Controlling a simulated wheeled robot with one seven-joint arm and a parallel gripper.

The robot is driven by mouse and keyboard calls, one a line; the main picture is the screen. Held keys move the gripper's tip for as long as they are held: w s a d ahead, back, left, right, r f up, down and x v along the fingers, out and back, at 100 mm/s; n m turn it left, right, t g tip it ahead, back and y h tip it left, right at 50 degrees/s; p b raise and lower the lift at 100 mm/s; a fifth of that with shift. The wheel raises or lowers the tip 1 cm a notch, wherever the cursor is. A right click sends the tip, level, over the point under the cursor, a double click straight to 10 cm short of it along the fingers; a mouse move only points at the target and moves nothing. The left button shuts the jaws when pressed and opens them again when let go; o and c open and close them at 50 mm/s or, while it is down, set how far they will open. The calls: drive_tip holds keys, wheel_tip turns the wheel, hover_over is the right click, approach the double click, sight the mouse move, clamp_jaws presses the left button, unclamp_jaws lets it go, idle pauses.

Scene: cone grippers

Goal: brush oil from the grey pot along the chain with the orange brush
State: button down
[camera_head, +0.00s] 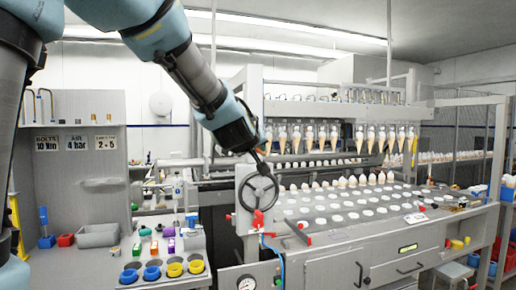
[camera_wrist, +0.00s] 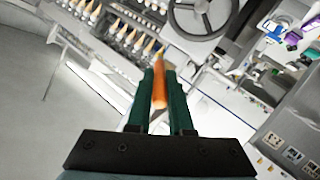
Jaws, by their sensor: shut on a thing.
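The orange brush (camera_wrist: 159,88) sits upright in the picture between the two dark green fingers of my gripper (camera_wrist: 161,92), which is shut on it. Its tip points away from my wrist, toward the machine. In the head view my gripper (camera_head: 260,158) hangs in front of the cone machine, just above the black handwheel (camera_head: 258,193) in the picture. The brush is too small to make out there. I cannot make out the grey pot or the chain for sure in either view.
The machine (camera_head: 360,207) has rows of white-topped cones and a holed plate. Red-handled levers (camera_head: 300,232) stand at its front left. The handwheel also shows in the wrist view (camera_wrist: 200,14).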

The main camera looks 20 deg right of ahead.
drive_tip(key=shift+w, duration=0.1)
drive_tip(key=w+b, duration=0.5)
drive_tip(key=w, duration=0.2)
drive_tip(key=shift+w+d+b, duration=0.15)
drive_tip(key=shift+d+b, duration=0.15)
drive_tip(key=shift+d, duration=0.1)
drive_tip(key=shift+w+d+b, duration=0.1)
drive_tip(key=shift+w+b, duration=0.55)
drive_tip(key=shift+w, duration=0.1)
idle(0.5)
drive_tip(key=shift+r, duration=0.15)
